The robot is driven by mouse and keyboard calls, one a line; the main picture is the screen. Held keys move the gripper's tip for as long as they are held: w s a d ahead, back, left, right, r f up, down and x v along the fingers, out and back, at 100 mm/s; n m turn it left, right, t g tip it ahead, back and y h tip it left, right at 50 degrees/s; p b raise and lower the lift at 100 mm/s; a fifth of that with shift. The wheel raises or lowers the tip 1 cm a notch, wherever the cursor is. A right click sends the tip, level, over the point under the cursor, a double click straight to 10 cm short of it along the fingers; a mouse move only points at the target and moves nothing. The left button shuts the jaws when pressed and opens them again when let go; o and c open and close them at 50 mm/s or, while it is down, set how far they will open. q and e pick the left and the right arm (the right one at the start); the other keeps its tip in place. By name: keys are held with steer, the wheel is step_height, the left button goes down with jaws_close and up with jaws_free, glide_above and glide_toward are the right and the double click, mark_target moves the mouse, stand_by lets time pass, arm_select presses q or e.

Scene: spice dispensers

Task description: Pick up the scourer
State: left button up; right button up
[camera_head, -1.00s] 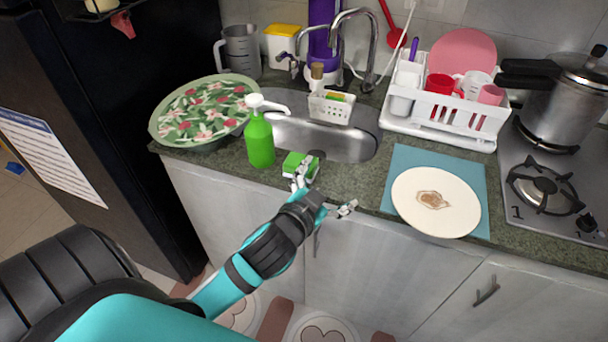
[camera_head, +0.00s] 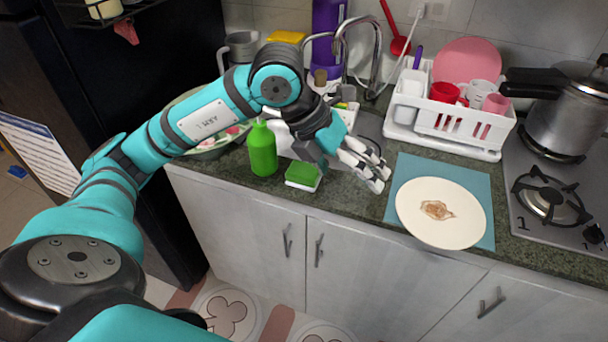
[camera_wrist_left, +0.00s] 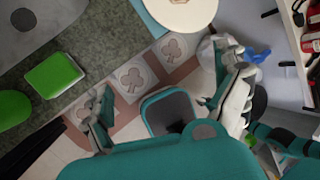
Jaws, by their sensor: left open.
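The scourer (camera_head: 304,177), a green block with a white layer, lies on the dark counter near its front edge, just right of the green soap bottle (camera_head: 263,152). In the left wrist view the scourer (camera_wrist_left: 54,76) is at the left, outside the fingers. My left gripper (camera_head: 377,172) is open and empty, above the counter to the right of the scourer and apart from it, between it and the plate. In the left wrist view its fingers (camera_wrist_left: 160,75) are spread wide with nothing between them. My right gripper is not in view.
A white plate (camera_head: 465,215) with a brown stain lies on a blue mat (camera_head: 404,167) to the right. A white dish rack (camera_head: 425,135) stands behind it. The sink and faucet (camera_head: 375,60) are behind my arm. Some counter in front of the sink is clear.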

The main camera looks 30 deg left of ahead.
arm_select(q)
steer(key=w+a+r+n+y, duration=0.1)
steer(key=a+n+y, duration=0.15)
steer(key=a, duration=0.35)
steer(key=a+r+n+y, duration=0.1)
steer(key=a+r+y, duration=0.15)
steer(key=a, duration=0.35)
steer(key=y+p, duration=0.1)
steer(key=p, duration=0.1)
glide_toward(303, 170)
steer(key=x, duration=0.5)
steer(key=shift+w+a, duration=0.1)
steer(key=shift+w, duration=0.05)
steer(key=shift+w+f+m+p, duration=0.1)
steer(key=shift+f+m+p, duration=0.2)
steer(key=shift+f, duration=0.25)
steer(key=p+x, duration=0.1)
steer(key=x, duration=0.2)
steer(key=shift+f, duration=0.3)
steer(key=shift+w+f, duration=0.25)
steer(key=shift+f, duration=0.15)
steer(key=shift+c, duration=0.3)
steer(key=c, duration=0.9)
